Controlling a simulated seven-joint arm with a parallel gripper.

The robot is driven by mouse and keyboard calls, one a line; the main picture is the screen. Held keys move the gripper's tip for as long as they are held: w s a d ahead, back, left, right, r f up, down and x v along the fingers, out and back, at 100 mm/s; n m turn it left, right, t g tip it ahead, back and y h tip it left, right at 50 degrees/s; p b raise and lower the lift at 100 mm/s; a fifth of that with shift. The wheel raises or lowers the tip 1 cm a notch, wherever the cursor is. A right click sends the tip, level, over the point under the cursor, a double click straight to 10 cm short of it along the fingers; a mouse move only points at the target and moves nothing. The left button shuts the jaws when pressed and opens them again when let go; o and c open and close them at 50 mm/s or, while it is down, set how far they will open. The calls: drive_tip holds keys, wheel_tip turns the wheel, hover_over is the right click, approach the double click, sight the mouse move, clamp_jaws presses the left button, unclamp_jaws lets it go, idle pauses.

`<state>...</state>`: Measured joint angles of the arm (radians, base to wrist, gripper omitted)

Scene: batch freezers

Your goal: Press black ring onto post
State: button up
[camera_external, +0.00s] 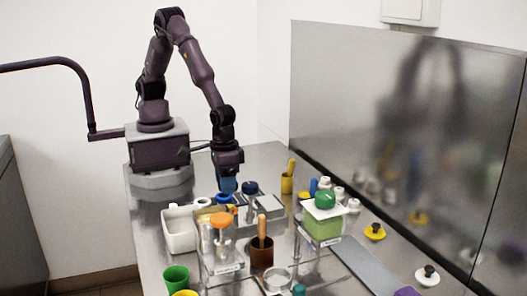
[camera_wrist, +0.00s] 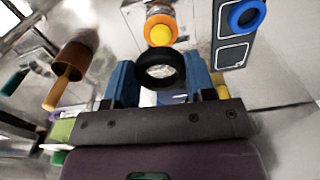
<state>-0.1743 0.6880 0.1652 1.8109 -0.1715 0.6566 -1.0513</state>
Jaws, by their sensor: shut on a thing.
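The black ring (camera_wrist: 160,56) is held between the two blue fingers of my gripper (camera_wrist: 160,76) in the wrist view. My gripper is shut on it. In the external view my gripper (camera_external: 228,185) is low over the back of the cluttered counter; the black ring cannot be made out there. In the wrist view a metal cylinder (camera_wrist: 157,12) with an orange ring and a yellow round end (camera_wrist: 160,35) lies just beyond the black ring. I cannot tell whether it is the post, or whether the ring touches it.
A dark plate (camera_wrist: 233,54) bears a blue ring (camera_wrist: 247,15). A brown cup (camera_external: 262,255) with a wooden handle, an orange-topped jar (camera_external: 220,222) and a white bin (camera_external: 179,235) stand in front of my gripper. A green block (camera_external: 322,226) stands to the right.

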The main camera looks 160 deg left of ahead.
drive_tip(key=shift+f, duration=2.4)
drive_tip(key=shift+f, duration=0.75)
drive_tip(key=shift+o, duration=0.6)
drive_tip(key=shift+c, duration=0.7)
drive_tip(key=shift+f, duration=0.4)
drive_tip(key=o, duration=1.4)
